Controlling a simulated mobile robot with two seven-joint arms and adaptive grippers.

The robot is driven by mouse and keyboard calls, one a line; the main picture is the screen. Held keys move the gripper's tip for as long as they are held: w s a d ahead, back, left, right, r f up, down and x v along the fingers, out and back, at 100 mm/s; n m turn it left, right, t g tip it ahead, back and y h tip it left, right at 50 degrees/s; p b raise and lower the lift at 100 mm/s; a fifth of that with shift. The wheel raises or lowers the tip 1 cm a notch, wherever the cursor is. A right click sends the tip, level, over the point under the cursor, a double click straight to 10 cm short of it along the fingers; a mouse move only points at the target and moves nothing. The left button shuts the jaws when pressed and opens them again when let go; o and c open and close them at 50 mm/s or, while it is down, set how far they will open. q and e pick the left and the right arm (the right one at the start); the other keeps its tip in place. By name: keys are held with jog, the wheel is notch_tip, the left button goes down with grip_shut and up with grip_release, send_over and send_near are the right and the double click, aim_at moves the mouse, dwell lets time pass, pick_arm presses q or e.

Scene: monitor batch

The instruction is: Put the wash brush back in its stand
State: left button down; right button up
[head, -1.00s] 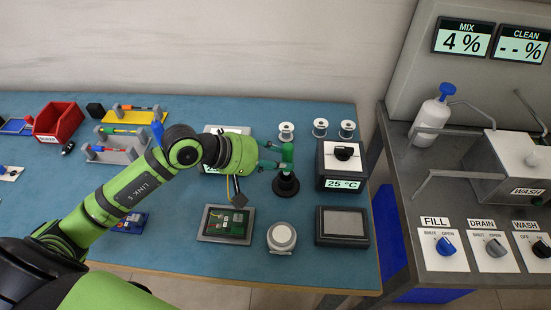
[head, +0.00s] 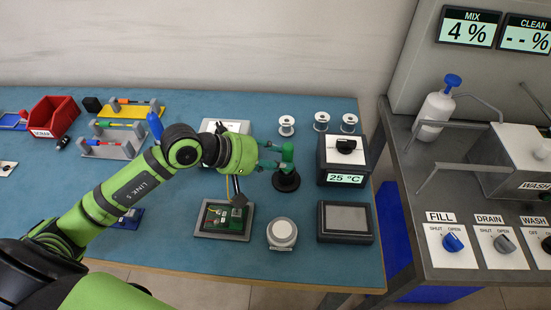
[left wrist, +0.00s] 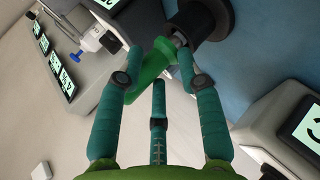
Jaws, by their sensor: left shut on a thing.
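The wash brush has a green handle (head: 287,153) and stands upright over its round black stand (head: 286,182) on the blue bench. My left gripper (head: 273,156) is shut on the handle from the left side. In the left wrist view the green handle (left wrist: 150,69) lies between my fingers, and a grey collar at its end meets the black stand (left wrist: 208,18). The brush's lower end is hidden at the stand, so I cannot tell how deep it sits. My right gripper is not in view.
A temperature unit reading 25 °C (head: 343,163) stands close right of the stand. A round white-topped puck (head: 282,232), a dark flat panel (head: 345,221) and a board in a tray (head: 222,220) lie in front. White spools (head: 321,121) stand behind.

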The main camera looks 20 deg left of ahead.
pick_arm(q)
jog(key=shift+f, duration=0.2)
jog(key=shift+f+b, duration=0.2)
jog(key=shift+b, duration=0.3)
jog(key=c, duration=0.7)
grip_release()
jog(key=shift+r, duration=0.1)
jog(key=shift+c, duration=0.2)
jog(key=v, duration=1.2)
